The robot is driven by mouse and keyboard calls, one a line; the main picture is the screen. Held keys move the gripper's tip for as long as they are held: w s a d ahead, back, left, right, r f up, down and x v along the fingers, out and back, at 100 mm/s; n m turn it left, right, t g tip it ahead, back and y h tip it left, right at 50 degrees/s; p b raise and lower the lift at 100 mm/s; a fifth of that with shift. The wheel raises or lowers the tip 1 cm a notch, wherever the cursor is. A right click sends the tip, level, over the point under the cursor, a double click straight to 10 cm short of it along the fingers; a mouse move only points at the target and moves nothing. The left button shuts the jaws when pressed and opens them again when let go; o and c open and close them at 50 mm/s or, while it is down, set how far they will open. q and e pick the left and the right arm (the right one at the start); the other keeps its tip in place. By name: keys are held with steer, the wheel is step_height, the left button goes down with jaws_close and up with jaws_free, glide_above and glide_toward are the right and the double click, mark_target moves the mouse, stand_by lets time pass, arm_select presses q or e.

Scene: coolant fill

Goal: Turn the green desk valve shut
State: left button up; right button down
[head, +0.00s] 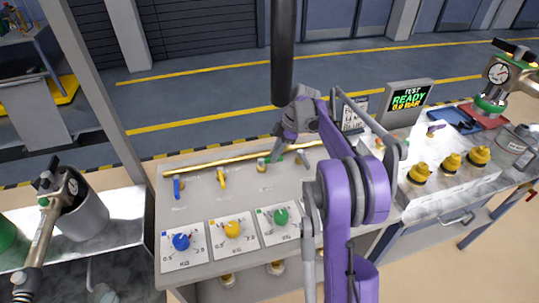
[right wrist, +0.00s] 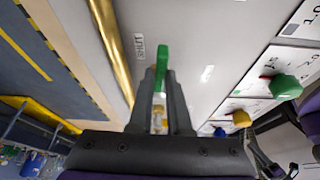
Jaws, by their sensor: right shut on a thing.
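The green desk valve's lever (right wrist: 162,60) stands between the fingers of my right gripper (right wrist: 159,80) in the right wrist view. Its tip sticks out past the fingertips, beside a label marked SHUT (right wrist: 140,46). A brass valve body shows lower between the fingers. In the head view my right gripper (head: 271,160) is down at the pale desk panel (head: 200,207), and it hides most of the green valve. My right gripper is shut on the green lever. My left gripper is not in view.
A blue lever (head: 177,187) and a yellow lever (head: 221,178) stand left of the green valve. Blue, yellow and green knobs (head: 281,216) line the desk's front. A brass pipe (head: 205,162) runs along the back. A test screen (head: 408,98) reads READY, 0.0 BAR.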

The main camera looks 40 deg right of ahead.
steer(key=shift+w+n, duration=0.2)
steer(key=shift+n, duration=0.3)
steer(key=c, duration=0.9)
jaws_free()
steer(key=shift+d, duration=0.1)
steer(key=shift+o, duration=0.2)
steer(key=v, duration=1)
steer(key=shift+r+p, duration=0.35)
steer(key=shift+r, duration=0.05)
steer(key=shift+d+f, duration=0.1)
